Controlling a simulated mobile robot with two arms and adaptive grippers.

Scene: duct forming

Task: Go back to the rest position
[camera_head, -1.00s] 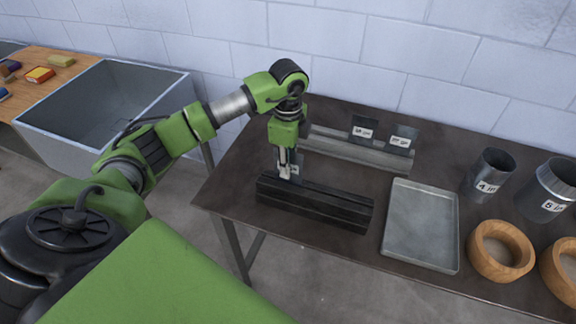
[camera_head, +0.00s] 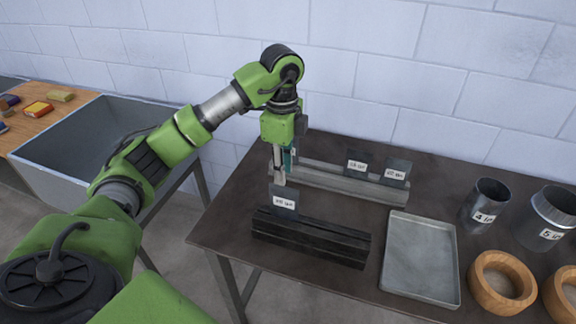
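My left gripper (camera_head: 284,174) hangs pointing down above the left end of the black slotted block (camera_head: 312,240). Its fingers look parted, with nothing held between them. Just below the fingertips, a dark sheet with a white label (camera_head: 284,201) stands upright at the left end of the black block. The label is too small to read surely. My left arm reaches in from the left, bent at the elbow. My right gripper is not in view.
Behind is a grey slotted block (camera_head: 335,183) with two dark labelled sheets (camera_head: 357,163) (camera_head: 396,172). A metal tray (camera_head: 420,260), metal cylinders (camera_head: 485,205) (camera_head: 547,218) and wooden rings (camera_head: 502,283) stand at right.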

